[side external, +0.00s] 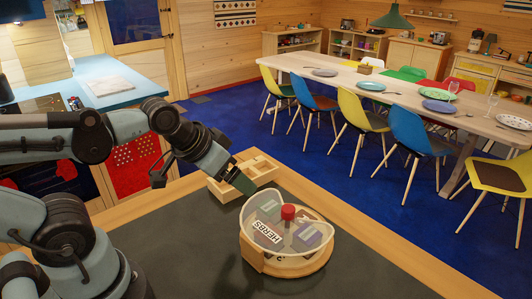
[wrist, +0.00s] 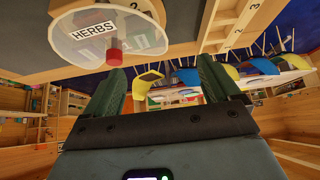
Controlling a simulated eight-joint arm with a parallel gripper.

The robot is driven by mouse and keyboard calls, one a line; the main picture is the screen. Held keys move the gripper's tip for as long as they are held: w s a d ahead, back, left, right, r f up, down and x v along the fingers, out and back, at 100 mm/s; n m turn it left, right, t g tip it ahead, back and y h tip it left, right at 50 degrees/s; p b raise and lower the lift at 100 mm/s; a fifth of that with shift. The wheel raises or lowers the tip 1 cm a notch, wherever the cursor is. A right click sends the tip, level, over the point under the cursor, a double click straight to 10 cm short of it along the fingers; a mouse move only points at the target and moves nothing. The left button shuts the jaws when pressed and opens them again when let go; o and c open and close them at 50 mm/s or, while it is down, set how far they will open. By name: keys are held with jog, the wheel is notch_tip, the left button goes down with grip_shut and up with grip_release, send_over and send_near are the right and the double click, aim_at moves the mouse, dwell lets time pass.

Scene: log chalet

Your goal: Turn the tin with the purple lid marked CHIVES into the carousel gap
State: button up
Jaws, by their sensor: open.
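The round wooden carousel (side external: 262,262) stands on the dark worktop under a clear cover marked HERBS, with a red knob (side external: 288,212) on top. A tin with a purple lid (side external: 307,238) shows through the cover at the right; its marking is too small to read. Other tins with green and reddish lids sit beside it. The carousel also shows at the top left of the wrist view (wrist: 75,14), its tins blurred by the cover. My gripper (side external: 243,184) is open and empty, above and behind-left of the carousel; its two dark green fingers are apart in the wrist view (wrist: 162,75).
A wooden tray with compartments (side external: 222,194) lies behind the carousel, close to my gripper; its numbers show in the wrist view (wrist: 226,32). The worktop (side external: 215,265) is clear in front and left of the carousel. The dining table and chairs stand farther off.

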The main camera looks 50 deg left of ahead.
jog(key=shift+w+d+r+m, duration=0.15)
jog(key=shift+r+m, duration=0.05)
jog(key=shift+m, duration=0.1)
jog(key=shift+c, duration=1.1)
jog(key=w+d+r+m+g, duration=0.1)
jog(key=m, duration=0.1)
jog(key=w+d+r+m+g, duration=0.1)
jog(key=m, duration=0.1)
jog(key=w+d+r+m+g, duration=0.1)
jog(key=m, duration=0.1)
jog(key=shift+w+d+r, duration=0.2)
jog(key=shift+r, duration=0.05)
jog(key=c, duration=0.3)
jog(key=r+m+g, duration=0.1)
jog(key=m+g, duration=0.3)
jog(key=m, duration=0.4)
send_over(288, 208)
jog(key=shift+c, duration=0.2)
notch_tip(288, 208, down, 11)
jog(key=shift+f, duration=0.1)
grip_shut()
